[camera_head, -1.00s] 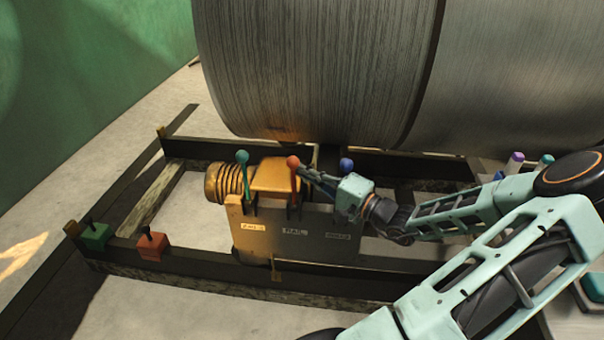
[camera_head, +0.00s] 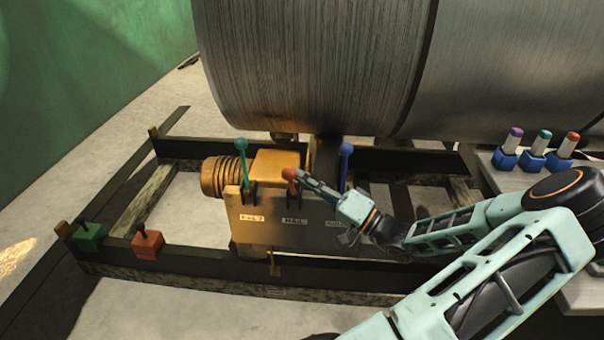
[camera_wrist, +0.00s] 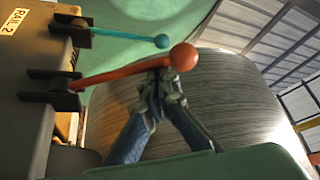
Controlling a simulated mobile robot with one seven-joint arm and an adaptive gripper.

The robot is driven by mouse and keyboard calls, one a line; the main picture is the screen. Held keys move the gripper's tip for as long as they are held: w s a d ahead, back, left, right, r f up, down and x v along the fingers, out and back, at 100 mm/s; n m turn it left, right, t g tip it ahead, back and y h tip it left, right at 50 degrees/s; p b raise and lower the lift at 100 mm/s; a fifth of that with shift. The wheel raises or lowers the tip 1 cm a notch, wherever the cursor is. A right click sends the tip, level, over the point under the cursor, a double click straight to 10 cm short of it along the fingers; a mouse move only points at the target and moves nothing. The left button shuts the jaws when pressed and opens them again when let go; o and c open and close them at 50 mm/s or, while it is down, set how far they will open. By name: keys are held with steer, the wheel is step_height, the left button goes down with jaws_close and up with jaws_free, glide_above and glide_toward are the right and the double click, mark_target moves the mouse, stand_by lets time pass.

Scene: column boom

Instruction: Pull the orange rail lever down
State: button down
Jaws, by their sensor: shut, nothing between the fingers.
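The orange rail lever has a round red-orange knob (camera_head: 289,174) and sits in the middle of the control box, between a teal lever and a blue lever. Its knob is lower than the other two knobs, so it leans toward the camera. In the wrist view the orange lever (camera_wrist: 130,71) crosses in front of the fingertips. My gripper (camera_head: 303,177) is shut, with its tips at the knob's right side and nothing gripped. In the wrist view my gripper (camera_wrist: 160,85) is against or just behind the lever below its knob; exact contact is unclear.
The teal lever (camera_head: 242,165) and blue lever (camera_head: 345,165) stand upright on either side. A large metal drum (camera_head: 320,70) is behind. Green (camera_head: 89,237) and orange (camera_head: 148,242) switch boxes sit on the frame at left. Several coloured-top items stand on the right ledge (camera_head: 510,178).

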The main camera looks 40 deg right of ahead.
steer(key=shift+n+y, duration=0.5)
steer(key=shift+n, duration=0.2)
steer(key=shift+s+a+f, duration=1.2)
steer(key=shift+a+f, duration=0.2)
steer(key=shift+f, duration=0.1)
steer(key=shift+a+f, duration=0.1)
steer(key=shift+f, duration=0.05)
step_height(320, 180, up, 10)
steer(key=shift+d+r, duration=0.25)
steer(key=shift+d, duration=0.05)
steer(key=shift+a, duration=0.1)
